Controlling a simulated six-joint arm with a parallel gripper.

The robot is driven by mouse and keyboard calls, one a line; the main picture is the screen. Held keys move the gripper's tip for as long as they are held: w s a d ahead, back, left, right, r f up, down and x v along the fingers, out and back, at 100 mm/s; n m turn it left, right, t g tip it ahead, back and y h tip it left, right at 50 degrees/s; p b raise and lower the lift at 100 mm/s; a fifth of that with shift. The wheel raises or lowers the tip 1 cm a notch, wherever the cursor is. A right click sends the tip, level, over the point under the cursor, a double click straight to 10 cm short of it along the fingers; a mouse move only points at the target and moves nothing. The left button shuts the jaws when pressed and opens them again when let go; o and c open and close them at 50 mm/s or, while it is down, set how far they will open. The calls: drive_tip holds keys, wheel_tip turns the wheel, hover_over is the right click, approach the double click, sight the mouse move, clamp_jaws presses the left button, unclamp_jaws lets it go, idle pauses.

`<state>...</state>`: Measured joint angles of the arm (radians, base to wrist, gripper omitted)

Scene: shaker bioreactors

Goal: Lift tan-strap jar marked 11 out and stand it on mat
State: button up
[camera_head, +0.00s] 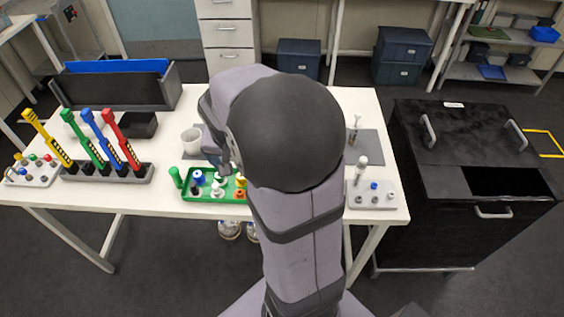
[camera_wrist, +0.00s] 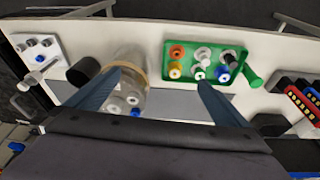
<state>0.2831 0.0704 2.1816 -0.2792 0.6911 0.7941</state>
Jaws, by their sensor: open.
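A clear jar with a tan strap (camera_wrist: 126,76) shows in the wrist view. Its top, toward the bottom of that picture, carries pale and blue fittings. I cannot read a number on it. My gripper (camera_wrist: 160,79) is open; its left finger overlaps the jar and its right finger lies over the green tray's edge. I cannot tell whether the jar touches a finger. The grey mat (camera_wrist: 185,106) runs along the table near the jar; it also shows right of my arm in the head view (camera_head: 369,145). My arm hides the jar there.
A green tray (camera_head: 207,170) with several coloured-cap bottles lies left of my arm. A white rack (camera_head: 386,204) stands right. A black bin (camera_head: 430,215) is beside the table. Several vessels show below the table's front edge.

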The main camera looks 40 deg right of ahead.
drive_tip(key=d+r+m, duration=0.1)
drive_tip(key=d+m, duration=0.1)
drive_tip(key=d, duration=0.1)
drive_tip(key=d+r+m+h, duration=0.1)
drive_tip(key=d+r+m, duration=0.1)
drive_tip(key=d, duration=0.1)
drive_tip(key=s+d+r+m+g+h, duration=0.1)
drive_tip(key=d+r+m, duration=0.1)
drive_tip(key=d, duration=0.1)
drive_tip(key=shift+d, duration=0.35)
drive_tip(key=shift+p+x, duration=0.95)
drive_tip(key=shift+x, duration=0.75)
drive_tip(key=shift+p+x, duration=0.6)
drive_tip(key=shift+x, duration=1.3)
drive_tip(key=c, duration=1.2)
drive_tip(key=shift+w+r, duration=0.1)
drive_tip(key=shift+w, duration=0.05)
